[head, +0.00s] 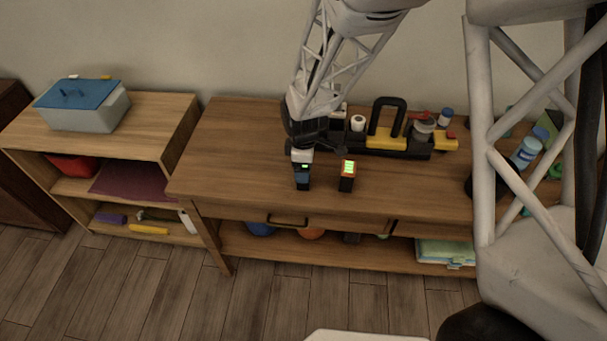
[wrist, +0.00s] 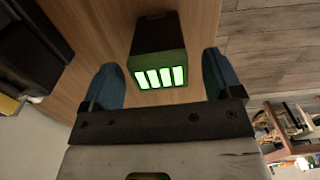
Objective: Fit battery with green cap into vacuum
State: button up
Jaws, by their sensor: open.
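My gripper (head: 302,180) hangs over the front of the wooden table, pointing down. In the wrist view its two blue fingers (wrist: 160,72) are open. A black battery with a green cap (wrist: 153,42) and lit green bars lies ahead of and between the fingers, with gaps on both sides. In the head view my gripper mostly hides this battery. A second dark battery with an orange-red cap (head: 348,171) and green bars stands just right of my gripper. A yellow-and-black device with an arched black handle (head: 387,107), seemingly the vacuum, sits at the table's back; its battery slot is not clear.
The table top (head: 235,150) is bare to the left of my gripper. A white roll-like item (head: 357,123) and small parts stand along the back. A blue-labelled bottle (head: 526,152) is at the right. A shelf with a blue-lidded box (head: 85,105) stands left.

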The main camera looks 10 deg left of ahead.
jog(key=shift+f, duration=0.7)
jog(key=c, duration=1.2)
